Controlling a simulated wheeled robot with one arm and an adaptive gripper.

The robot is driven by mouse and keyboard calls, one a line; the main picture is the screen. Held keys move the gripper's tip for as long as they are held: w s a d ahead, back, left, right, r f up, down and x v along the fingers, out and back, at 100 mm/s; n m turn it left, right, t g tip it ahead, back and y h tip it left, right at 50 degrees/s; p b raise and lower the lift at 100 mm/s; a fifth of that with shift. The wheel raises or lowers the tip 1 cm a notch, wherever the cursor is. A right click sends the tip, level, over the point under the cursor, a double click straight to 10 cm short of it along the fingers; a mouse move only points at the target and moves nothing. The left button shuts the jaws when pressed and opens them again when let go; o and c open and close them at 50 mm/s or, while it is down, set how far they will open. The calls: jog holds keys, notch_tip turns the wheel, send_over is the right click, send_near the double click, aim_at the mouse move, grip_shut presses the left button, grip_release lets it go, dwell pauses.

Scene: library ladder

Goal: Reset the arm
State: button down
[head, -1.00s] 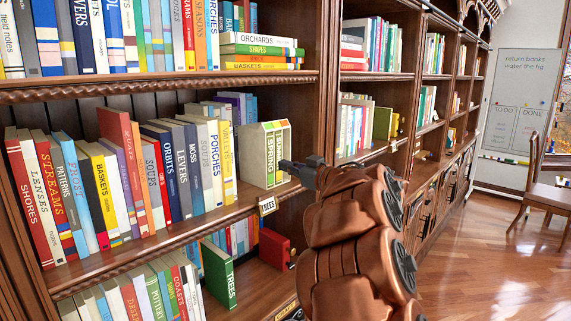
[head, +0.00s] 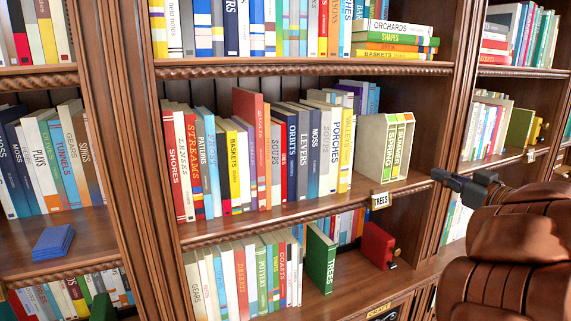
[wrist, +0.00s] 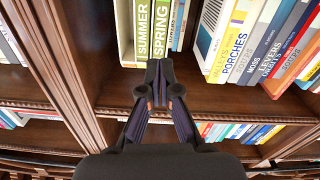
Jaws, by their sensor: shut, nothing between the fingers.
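My gripper (head: 466,184) is in front of the bookcase at the right of the head view, its fingers pointing left towards the shelf edge. In the wrist view my gripper (wrist: 159,66) is shut and empty, with the fingertips together in front of the middle shelf (wrist: 200,96). My copper-coloured arm fills the lower right of the head view. Close to the gripper, a cream slipcase (head: 377,140) with green-labelled spines, "SPRING" and "SUMMER", stands upright on the middle shelf (head: 290,210). It also shows in the wrist view (wrist: 143,30), just beyond the fingertips.
A row of upright books (head: 270,150) fills the middle shelf left of the slipcase. A "TREES" label (head: 380,201) hangs on the shelf edge. Below are a green book (head: 320,260) and a red object (head: 378,245). A blue book (head: 53,242) lies flat at left. Wooden uprights (head: 125,130) divide the bays.

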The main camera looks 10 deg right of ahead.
notch_tip(320, 180, up, 4)
jog(key=w+d+m+h, duration=0.2)
jog(key=w+m+h, duration=0.1)
jog(key=h, duration=0.4)
jog(key=s+a+f+m+g+h, duration=0.1)
jog(key=s+a+f+m+g, duration=0.2)
jog(key=s+a+f+g, duration=0.55)
jog(key=s+a+f+m+g+h, duration=0.25)
jog(key=s+a+f, duration=0.35)
jog(key=f, duration=0.5)
jog(key=s+a+f+n+g+y, duration=0.2)
jog(key=s+a+f+g+y, duration=0.1)
jog(key=s+a, duration=0.6)
jog(key=s+a+f+n+g+y, duration=0.2)
jog(key=s+a+f+g, duration=0.3)
jog(key=s+a, duration=0.4)
jog(key=s+f+y, duration=0.1)
jog(key=s, duration=0.3)
jog(key=shift+s+f, duration=0.3)
jog(key=shift+f, duration=0.05)
jog(key=shift+n+y, duration=0.25)
